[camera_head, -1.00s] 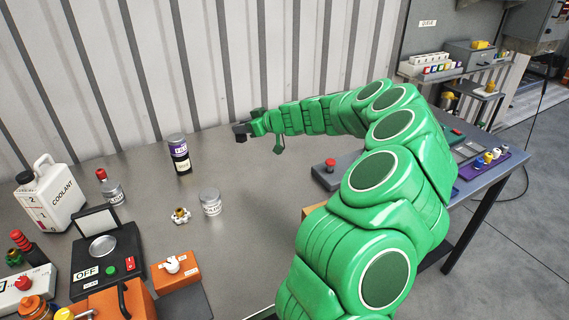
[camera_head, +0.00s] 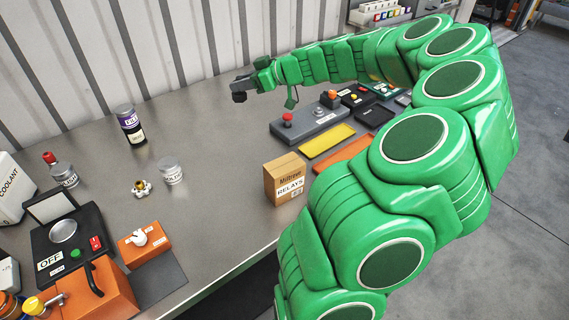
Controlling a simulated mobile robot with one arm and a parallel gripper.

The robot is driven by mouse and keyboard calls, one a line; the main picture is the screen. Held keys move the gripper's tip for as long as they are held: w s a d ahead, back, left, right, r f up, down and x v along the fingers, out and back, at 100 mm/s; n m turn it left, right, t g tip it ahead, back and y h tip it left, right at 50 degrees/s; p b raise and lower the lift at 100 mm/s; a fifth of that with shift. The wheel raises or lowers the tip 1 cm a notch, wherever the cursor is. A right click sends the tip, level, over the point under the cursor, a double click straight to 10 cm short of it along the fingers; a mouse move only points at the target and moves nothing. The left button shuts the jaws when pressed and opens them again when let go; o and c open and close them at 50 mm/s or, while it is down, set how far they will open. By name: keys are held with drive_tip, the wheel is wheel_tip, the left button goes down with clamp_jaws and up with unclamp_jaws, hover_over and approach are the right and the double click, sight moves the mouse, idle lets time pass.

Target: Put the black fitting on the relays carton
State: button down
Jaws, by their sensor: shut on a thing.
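My green arm reaches in from the right, and my gripper (camera_head: 241,84) is high over the back of the grey bench. It is shut on the black fitting (camera_head: 239,96), a small dark piece at the fingertips, held clear of the bench top. The relays carton (camera_head: 285,179) is a small brown box with a white "RELAYS" label, upright near the front edge of the bench. It stands in front of my gripper and lower in the picture, left of my upper arm. The gripper and carton are well apart.
A grey control box (camera_head: 310,122) with a red button and a yellow plate (camera_head: 327,141) lie behind the carton. A purple-topped can (camera_head: 130,125), a small jar (camera_head: 171,171) and a brass fitting (camera_head: 142,188) stand left. The bench between jar and carton is clear.

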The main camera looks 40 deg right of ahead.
drive_tip(key=s+a+r+n+y, duration=0.1)
drive_tip(key=s+a+r, duration=0.15)
drive_tip(key=s, duration=0.85)
drive_tip(key=s+a+r+g, duration=0.1)
drive_tip(key=s+a, duration=0.2)
drive_tip(key=s, duration=0.9)
drive_tip(key=s+a+r+n+y, duration=0.1)
drive_tip(key=s+a+r, duration=0.15)
drive_tip(key=s, duration=0.85)
hover_over(291, 165)
drive_tip(key=shift+w+f, duration=0.1)
drive_tip(key=shift+f, duration=5.25)
drive_tip(key=shift+f+g, duration=0.3)
drive_tip(key=shift+f, duration=1.05)
drive_tip(key=shift+f, duration=0.1)
drive_tip(key=c, duration=0.8)
unclamp_jaws()
